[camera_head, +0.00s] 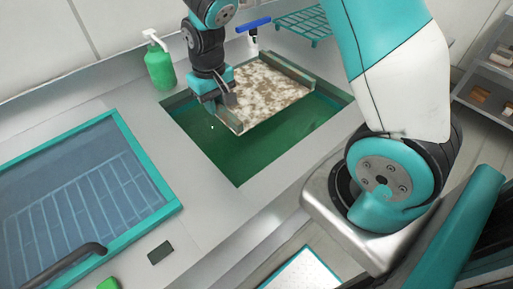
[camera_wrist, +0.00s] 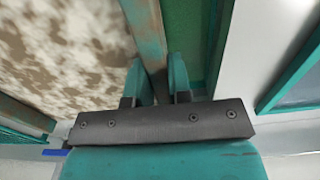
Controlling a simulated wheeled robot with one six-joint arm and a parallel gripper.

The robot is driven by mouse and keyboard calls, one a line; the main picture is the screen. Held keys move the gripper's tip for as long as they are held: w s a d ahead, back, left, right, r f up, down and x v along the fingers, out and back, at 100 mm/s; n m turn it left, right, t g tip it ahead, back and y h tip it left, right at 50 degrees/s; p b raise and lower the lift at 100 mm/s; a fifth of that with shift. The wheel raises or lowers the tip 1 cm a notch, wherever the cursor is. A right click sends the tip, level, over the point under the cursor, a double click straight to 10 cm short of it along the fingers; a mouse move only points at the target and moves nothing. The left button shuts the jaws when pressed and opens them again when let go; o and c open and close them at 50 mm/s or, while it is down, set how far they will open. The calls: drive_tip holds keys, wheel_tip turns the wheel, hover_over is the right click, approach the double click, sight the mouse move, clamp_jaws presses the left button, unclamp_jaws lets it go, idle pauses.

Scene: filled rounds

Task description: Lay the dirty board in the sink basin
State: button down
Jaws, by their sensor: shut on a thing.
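The dirty board (camera_head: 270,90) is a flat, pale panel stained brown, with raised rims along two sides. It is over the green sink basin (camera_head: 240,165), roughly level. My gripper (camera_head: 226,104) is shut on the board's near-left rim. In the wrist view my gripper (camera_wrist: 160,85) has its two fingers on either side of the rim, and the board's stained face (camera_wrist: 60,55) fills the left. The basin's green wall shows at the right of the rim. I cannot tell whether the board touches the basin floor.
A green soap bottle (camera_head: 160,66) stands left of the basin. A blue-handled tool (camera_head: 253,26) and a teal rack (camera_head: 308,24) are behind it. A teal-framed blue panel with a grid (camera_head: 85,195) lies at the left. Grey counter surrounds the basin.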

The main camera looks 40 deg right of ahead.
sight(218, 163)
drive_tip(key=f+b, duration=0.1)
drive_tip(key=f, duration=0.5)
drive_tip(key=a+f+b, duration=0.1)
drive_tip(key=f+b, duration=0.1)
drive_tip(key=f, duration=0.4)
drive_tip(key=a+f+b, duration=0.1)
drive_tip(key=f, duration=0.6)
drive_tip(key=shift+s+a, duration=0.1)
drive_tip(key=shift+a, duration=0.15)
drive_tip(key=shift+f, duration=0.2)
drive_tip(key=c, duration=1.1)
unclamp_jaws()
drive_tip(key=shift+o, duration=0.2)
